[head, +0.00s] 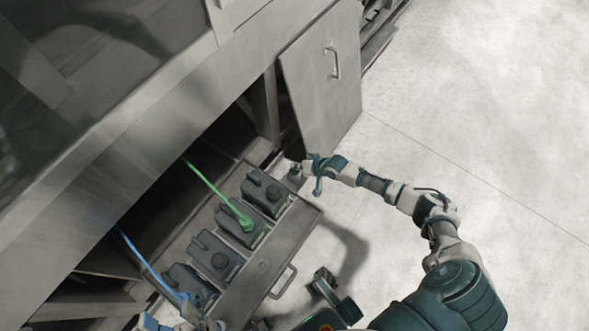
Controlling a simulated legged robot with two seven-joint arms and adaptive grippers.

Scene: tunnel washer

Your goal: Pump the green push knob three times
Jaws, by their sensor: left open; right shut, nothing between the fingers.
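The green push knob (245,223) sits on top of a dark canister in a pulled-out drawer (262,266), at the lower end of a green hose (207,185). My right gripper (297,171) is shut and empty. It is up and to the right of the knob, by the drawer's far right corner and apart from the knob. My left gripper (196,314) appears only in part at the bottom edge, by the blue hose's lower end. It is open, and most of it is cut off.
Several dark canisters (265,192) stand in a row in the drawer. A blue hose (147,265) runs to the nearest one. A grey cabinet door (322,85) with a handle stands behind my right gripper. Open floor (480,110) lies to the right.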

